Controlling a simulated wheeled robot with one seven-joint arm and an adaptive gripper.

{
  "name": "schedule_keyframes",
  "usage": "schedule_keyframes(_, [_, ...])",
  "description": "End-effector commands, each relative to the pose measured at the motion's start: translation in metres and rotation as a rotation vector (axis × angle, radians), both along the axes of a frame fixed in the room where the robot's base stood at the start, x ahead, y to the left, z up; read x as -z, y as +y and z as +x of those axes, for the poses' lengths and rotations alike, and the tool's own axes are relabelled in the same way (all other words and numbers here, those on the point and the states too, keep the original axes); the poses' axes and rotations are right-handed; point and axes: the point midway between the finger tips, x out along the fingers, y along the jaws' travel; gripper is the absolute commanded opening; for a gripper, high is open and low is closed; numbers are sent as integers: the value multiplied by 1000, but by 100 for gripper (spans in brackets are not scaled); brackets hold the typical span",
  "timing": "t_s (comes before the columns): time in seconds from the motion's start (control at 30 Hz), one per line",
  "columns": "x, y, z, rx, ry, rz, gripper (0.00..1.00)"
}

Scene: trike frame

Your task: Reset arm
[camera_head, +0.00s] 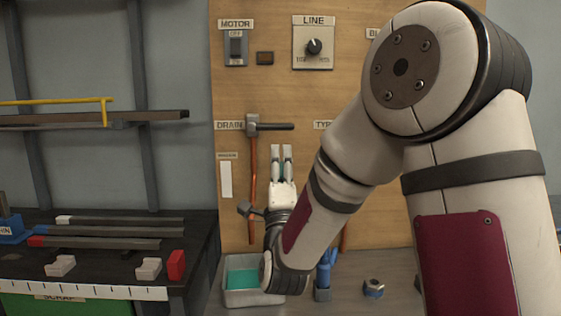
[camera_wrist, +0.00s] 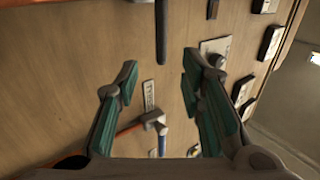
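My gripper (camera_head: 282,152) points up in front of the wooden panel (camera_head: 330,95), just right of the drain lever and its red pipe. My arm comes in from the right and covers part of the panel. In the wrist view, my gripper (camera_wrist: 164,78) has its two green-padded fingers apart with nothing between them. The panel's fittings lie beyond them. I cannot tell the exact gap to the panel.
The panel carries a MOTOR switch (camera_head: 236,47), a LINE knob (camera_head: 313,46) and a DRAIN lever (camera_head: 253,125). Below stands a grey tray with green liquid (camera_head: 242,280). A blue-ringed nut (camera_head: 373,288) lies right of it. A dark bench (camera_head: 110,205) holds bars at left.

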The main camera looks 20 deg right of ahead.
Motion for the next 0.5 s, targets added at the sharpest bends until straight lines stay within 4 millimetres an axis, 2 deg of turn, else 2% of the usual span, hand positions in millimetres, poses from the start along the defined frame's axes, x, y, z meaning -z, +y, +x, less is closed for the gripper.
schedule_keyframes(0.33, [-1,3,2,-5,31,-17,36])
schedule_keyframes(0.5, [4,17,11,-25,211,-119,36])
